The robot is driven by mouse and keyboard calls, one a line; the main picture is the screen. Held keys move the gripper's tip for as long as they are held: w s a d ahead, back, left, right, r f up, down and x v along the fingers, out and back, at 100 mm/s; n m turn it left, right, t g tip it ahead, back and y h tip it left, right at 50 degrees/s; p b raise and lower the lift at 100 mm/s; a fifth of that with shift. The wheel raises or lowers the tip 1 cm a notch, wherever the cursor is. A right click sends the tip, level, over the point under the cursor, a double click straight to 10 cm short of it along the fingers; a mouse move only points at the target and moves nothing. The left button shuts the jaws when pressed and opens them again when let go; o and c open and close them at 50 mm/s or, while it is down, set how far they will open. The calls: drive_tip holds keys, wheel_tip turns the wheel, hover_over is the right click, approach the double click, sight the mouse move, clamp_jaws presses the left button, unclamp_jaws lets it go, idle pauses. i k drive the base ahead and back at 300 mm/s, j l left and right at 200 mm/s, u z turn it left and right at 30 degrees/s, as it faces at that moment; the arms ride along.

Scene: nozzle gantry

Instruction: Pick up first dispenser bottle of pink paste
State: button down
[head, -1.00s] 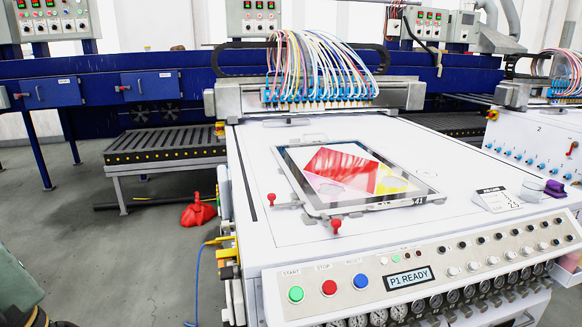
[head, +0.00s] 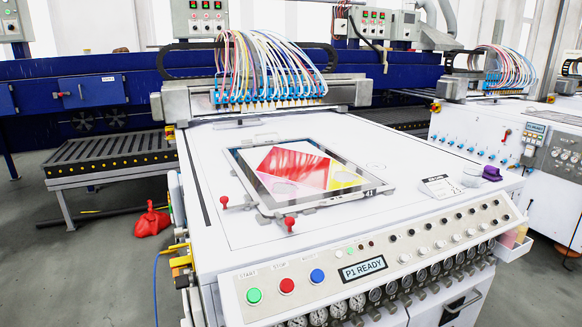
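No dispenser bottle of pink paste can be clearly made out. A small holder (head: 513,243) hangs at the right front corner of the white machine, with something pink and pale yellow in it. These are too small to identify. My gripper is not in view.
The white printing machine (head: 218,252) fills the middle, with a framed glass plate (head: 262,200) on its top and a gantry of coloured hoses (head: 270,65) behind. A card (head: 440,187) and a purple object (head: 491,173) sit at its right. Grey floor is free at left (head: 75,270).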

sight(508, 239)
drive_tip(key=z, duration=1.25)
